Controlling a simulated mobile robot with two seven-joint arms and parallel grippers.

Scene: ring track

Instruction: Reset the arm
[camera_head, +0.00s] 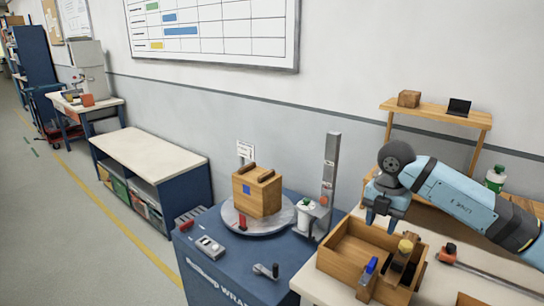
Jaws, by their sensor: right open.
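My right arm, light blue with dark joints, comes in from the right edge. My right gripper (383,218) is open and points down, above the back part of an open wooden box (336,265) on a pale table. I see nothing between its fingers. My left gripper is not in view.
A wooden crate (258,192) sits on a round grey turntable (231,222) on a blue stand (228,278). A grey upright post (330,172) stands between it and my right arm. A wooden shelf (436,113) stands behind the arm.

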